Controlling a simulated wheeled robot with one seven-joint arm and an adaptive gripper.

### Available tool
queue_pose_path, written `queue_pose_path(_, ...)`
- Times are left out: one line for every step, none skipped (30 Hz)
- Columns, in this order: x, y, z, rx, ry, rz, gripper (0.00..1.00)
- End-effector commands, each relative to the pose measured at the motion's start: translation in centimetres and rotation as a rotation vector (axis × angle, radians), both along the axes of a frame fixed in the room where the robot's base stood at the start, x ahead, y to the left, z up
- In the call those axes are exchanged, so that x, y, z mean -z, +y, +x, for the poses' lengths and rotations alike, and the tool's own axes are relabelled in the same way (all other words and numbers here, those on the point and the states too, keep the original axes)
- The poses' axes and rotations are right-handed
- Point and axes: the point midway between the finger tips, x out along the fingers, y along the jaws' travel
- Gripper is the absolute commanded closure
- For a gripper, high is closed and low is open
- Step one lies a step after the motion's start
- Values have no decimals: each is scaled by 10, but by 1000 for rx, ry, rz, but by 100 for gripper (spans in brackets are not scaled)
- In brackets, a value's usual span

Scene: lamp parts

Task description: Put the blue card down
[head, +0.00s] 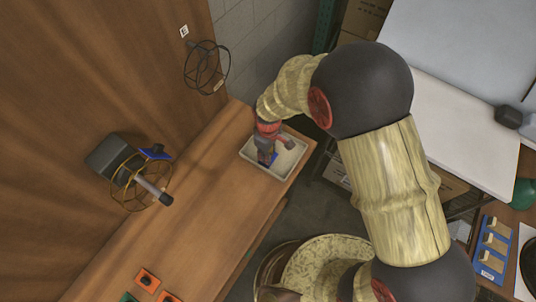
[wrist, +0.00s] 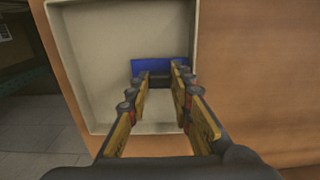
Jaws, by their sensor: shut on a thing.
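My gripper (head: 266,155) is over the white tray (head: 284,168) on the wooden bench, pointing down into it. In the wrist view my gripper (wrist: 160,78) is shut on the blue card (wrist: 160,66), which shows between and beyond the fingertips. A small part of the blue card (head: 273,158) shows in the head view beside the fingers. The card is within the tray's outline in the wrist view. I cannot tell whether it touches the tray floor. The tray (wrist: 100,50) looks otherwise empty.
A dark lamp-like thing with a wire cage (head: 140,185) is at the left, and a black wire cage (head: 206,68) is near the wall. Small orange parts (head: 147,279) lie at the bench's near end. The bench middle (head: 205,205) is clear.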

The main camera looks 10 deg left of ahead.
Motion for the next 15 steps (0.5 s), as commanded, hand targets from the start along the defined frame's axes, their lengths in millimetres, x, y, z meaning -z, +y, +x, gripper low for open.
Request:
queue_pose_path(3,0,1,0,-1,1,95)
queue_pose_path(3,0,1,0,-1,1,95)
queue_pose_path(3,1,1,0,-2,1,95)
queue_pose_path(2,1,1,0,-2,1,95)
queue_pose_path(2,1,1,0,-2,1,95)
queue_pose_path(2,1,1,0,-2,1,95)
queue_pose_path(2,0,1,0,-1,1,95)
queue_pose_path(3,0,0,0,-1,1,95)
queue_pose_path(3,0,0,0,-1,1,95)
queue_pose_path(4,0,0,0,-1,1,95)
queue_pose_path(5,0,0,0,0,1,95)
queue_pose_path(6,0,0,0,0,1,78)
queue_pose_path(6,0,0,0,0,1,76)
queue_pose_path(5,0,0,0,0,1,74)
queue_pose_path(5,0,0,0,0,1,72)
